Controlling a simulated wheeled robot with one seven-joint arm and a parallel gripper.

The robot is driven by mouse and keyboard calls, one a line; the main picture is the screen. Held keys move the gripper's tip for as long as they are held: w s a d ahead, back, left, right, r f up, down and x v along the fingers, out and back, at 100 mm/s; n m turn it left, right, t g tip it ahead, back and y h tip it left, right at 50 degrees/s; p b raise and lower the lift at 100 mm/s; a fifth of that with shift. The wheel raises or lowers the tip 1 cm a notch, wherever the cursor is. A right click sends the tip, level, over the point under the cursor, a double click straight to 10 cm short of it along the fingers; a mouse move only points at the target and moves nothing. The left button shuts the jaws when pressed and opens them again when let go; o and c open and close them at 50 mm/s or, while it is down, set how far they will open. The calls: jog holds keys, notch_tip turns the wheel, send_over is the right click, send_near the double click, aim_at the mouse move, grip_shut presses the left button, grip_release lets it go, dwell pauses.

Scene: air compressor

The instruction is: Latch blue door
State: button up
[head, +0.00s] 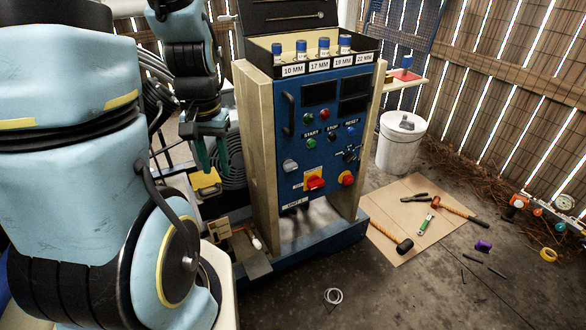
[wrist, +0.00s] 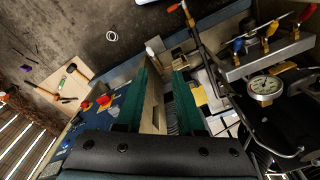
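The blue door (head: 322,112) is the upright blue panel on the wooden-sided cabinet. It looks flush with the frame, but I cannot tell whether it is latched. A black handle (head: 289,114) is on its left side; buttons, a red switch (head: 315,183) and a small black fitting (head: 348,154) are on its face. My gripper (head: 212,158) points down left of the cabinet, apart from the door. In the wrist view its green fingers (wrist: 163,92) are spread with nothing held, and the cabinet's wooden side (wrist: 151,112) shows behind the gap. Part of the blue panel (wrist: 82,132) shows at lower left.
An open toolbox (head: 318,50) with labelled sockets tops the cabinet. A gauge (wrist: 265,87) and coloured valves are at right in the wrist view. A white bucket (head: 400,143) and a board (head: 399,221) with tools stand right. The floor in front is mostly clear.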

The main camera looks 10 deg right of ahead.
jog(key=o, duration=0.7)
jog(key=d+f+m+y, duration=0.1)
jog(key=f+m, duration=0.1)
jog(key=f, duration=0.2)
jog(key=d+f+m+y, duration=0.1)
jog(key=d+f+m, duration=0.1)
jog(key=f+m, duration=0.1)
jog(key=d+f+m+y+b, duration=0.1)
jog(key=f+m, duration=0.2)
jog(key=f, duration=0.2)
jog(key=shift+d+f+g, duration=0.25)
jog(key=shift+f+g, duration=0.05)
jog(key=m+t+b, duration=0.2)
jog(key=m+t, duration=1.1)
jog(key=m, duration=0.8)
send_near(292, 166)
jog(key=shift+y, duration=0.3)
jog(key=x, duration=0.4)
jog(key=p+x, duration=0.1)
jog(key=x, duration=0.4)
jog(key=shift+d+f, duration=0.1)
jog(key=shift+d, duration=0.15)
jog(key=shift+c, duration=0.2)
grip_shut()
